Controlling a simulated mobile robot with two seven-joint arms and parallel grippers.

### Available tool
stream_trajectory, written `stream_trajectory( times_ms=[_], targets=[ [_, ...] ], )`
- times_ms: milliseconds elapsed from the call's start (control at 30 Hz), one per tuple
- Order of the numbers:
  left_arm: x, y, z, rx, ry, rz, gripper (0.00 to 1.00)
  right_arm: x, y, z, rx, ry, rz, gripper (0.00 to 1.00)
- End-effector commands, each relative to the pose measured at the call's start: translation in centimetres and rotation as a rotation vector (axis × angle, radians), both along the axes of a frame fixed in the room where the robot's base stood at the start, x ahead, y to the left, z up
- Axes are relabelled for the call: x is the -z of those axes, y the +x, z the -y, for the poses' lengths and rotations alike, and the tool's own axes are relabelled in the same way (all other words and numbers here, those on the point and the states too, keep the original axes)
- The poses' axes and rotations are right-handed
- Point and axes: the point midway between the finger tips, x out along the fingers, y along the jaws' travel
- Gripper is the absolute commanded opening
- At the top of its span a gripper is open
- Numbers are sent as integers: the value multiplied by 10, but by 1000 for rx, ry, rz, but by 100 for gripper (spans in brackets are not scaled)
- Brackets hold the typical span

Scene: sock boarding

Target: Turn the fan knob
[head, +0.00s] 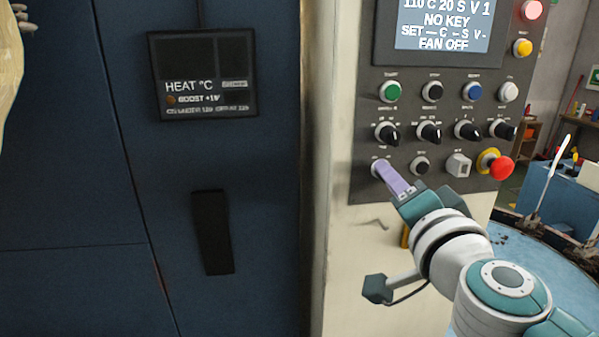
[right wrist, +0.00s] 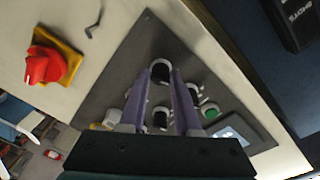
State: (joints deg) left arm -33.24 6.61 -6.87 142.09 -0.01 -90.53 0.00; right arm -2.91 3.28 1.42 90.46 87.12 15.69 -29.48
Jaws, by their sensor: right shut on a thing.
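The control panel (head: 445,110) is a dark plate with buttons and knobs, on a pale housing. Its display (head: 443,24) reads "FAN OFF". My right gripper (head: 384,171) reaches the lower left corner of the panel. Its purple fingers are shut on a knob (right wrist: 160,70) at the left end of the bottom row. In the right wrist view the fingers stand on either side of this knob. In the head view the fingers hide most of it, and its label is too small to read. My left gripper is not in view.
A red stop button (head: 501,167) on yellow stands at the right end of the same row. Black pointer knobs (head: 430,132) sit just above, close to my fingers. A heat display (head: 203,76) and a black handle (head: 212,232) are on the blue cabinet (head: 60,180).

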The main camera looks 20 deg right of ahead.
Motion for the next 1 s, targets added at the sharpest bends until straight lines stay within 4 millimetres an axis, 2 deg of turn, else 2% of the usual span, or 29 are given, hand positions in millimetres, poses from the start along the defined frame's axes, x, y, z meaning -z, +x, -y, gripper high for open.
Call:
stream_trajectory(
  times_ms=[600,1000],
  targets=[
    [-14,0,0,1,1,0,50,-4,1,-1,-4,546,135,0],
    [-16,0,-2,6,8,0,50,-4,1,-1,-4,800,197,0]
  ],
)
